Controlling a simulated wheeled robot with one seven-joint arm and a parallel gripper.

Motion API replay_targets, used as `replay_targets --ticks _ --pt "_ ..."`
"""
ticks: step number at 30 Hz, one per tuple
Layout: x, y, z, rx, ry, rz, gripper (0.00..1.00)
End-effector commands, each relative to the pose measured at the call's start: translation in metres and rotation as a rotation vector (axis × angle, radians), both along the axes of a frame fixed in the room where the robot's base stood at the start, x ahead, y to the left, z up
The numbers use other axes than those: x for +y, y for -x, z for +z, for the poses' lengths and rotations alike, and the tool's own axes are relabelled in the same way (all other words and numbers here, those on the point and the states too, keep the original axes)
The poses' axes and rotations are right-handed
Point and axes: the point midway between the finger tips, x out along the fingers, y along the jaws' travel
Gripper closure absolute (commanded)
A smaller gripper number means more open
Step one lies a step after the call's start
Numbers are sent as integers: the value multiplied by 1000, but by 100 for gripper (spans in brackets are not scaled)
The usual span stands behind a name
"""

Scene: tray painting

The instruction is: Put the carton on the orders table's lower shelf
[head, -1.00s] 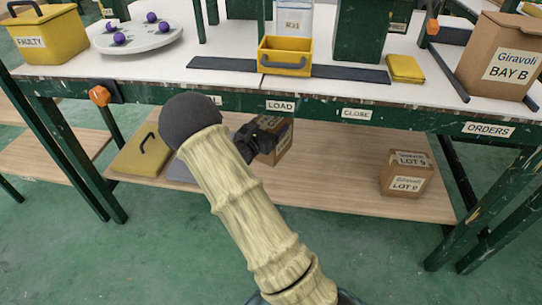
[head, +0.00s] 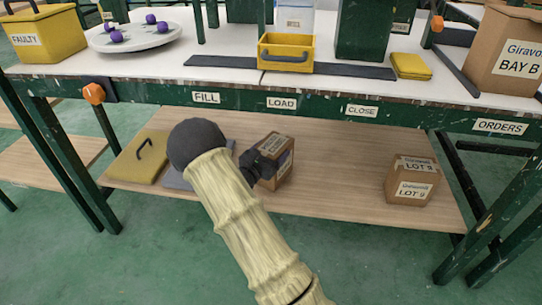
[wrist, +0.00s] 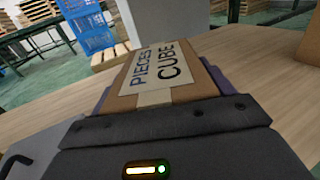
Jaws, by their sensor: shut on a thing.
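The carton (head: 283,168) is a small brown box with tape and a white label. It is at the lower shelf (head: 335,160) of the table, left of its middle. In the wrist view the carton (wrist: 160,75) fills the middle, with "PIECES" and "CUBE" readable on its label. My gripper (head: 262,165) is shut on the carton from its left side; the fingers are partly hidden. The carton looks upright and at or very near the shelf board; I cannot tell whether it touches. The table's front carries an "ORDERS" sign (head: 499,126) at the right.
Another carton, "LOT 9" (head: 411,181), stands on the shelf at the right. A yellow lid with a handle (head: 138,158) and a grey panel (head: 180,180) lie at the shelf's left. Bare shelf lies between the cartons. The table top edge (head: 330,103) overhangs the arm's reach.

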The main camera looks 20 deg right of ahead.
Motion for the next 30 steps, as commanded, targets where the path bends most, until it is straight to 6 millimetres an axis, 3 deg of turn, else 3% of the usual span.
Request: replay_targets --ticks 12,13,15,25,30 --pt "0 0 -2 -3 3 1 90" --pt "1 0 -3 -1 0 1 14" --pt "1 0 -3 -1 0 1 1" --pt "1 0 1 -1 0 1 0" --pt "18 10 2 4 0 4 0"
